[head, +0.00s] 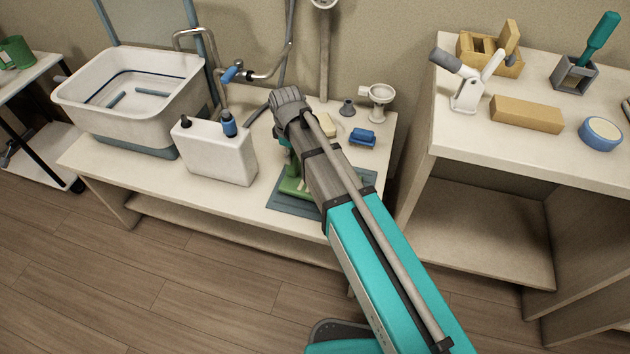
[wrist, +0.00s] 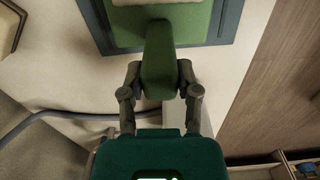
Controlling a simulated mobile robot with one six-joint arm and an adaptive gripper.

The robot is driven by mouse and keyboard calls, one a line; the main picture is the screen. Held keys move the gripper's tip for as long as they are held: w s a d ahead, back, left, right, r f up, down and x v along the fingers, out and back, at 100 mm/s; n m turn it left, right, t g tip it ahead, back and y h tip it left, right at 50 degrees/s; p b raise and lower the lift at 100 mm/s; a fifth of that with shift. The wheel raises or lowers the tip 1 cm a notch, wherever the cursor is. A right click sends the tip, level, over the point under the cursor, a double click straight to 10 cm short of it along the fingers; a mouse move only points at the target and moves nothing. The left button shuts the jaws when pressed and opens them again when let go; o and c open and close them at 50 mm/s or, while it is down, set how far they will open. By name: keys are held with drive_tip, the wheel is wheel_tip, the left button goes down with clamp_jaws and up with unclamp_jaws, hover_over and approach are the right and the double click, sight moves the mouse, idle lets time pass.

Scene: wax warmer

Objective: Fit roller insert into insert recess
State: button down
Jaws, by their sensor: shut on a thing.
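In the wrist view my gripper (wrist: 160,76) is shut on a green tapered piece (wrist: 160,50), with one finger on each side. I cannot tell for sure that this piece is the roller insert. It stands over a green base (wrist: 192,22) with a cream part (wrist: 128,10) at the top edge of the picture. The base lies on a blue-grey mat (wrist: 228,22). In the head view my arm hides the gripper and most of the held piece; the green base (head: 292,187) shows on the mat (head: 284,205). The insert recess cannot be made out.
On the low table, a white tank (head: 214,152) and a large basin (head: 130,100) stand to the left. A blue brush-like item (head: 362,137), a small grey cone (head: 347,108) and a white cup-shaped fitting (head: 380,98) stand behind right. A higher bench (head: 455,130) is at right.

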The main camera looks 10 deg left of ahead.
drive_tip(key=shift+r+p, duration=1.5)
drive_tip(key=shift+r, duration=0.25)
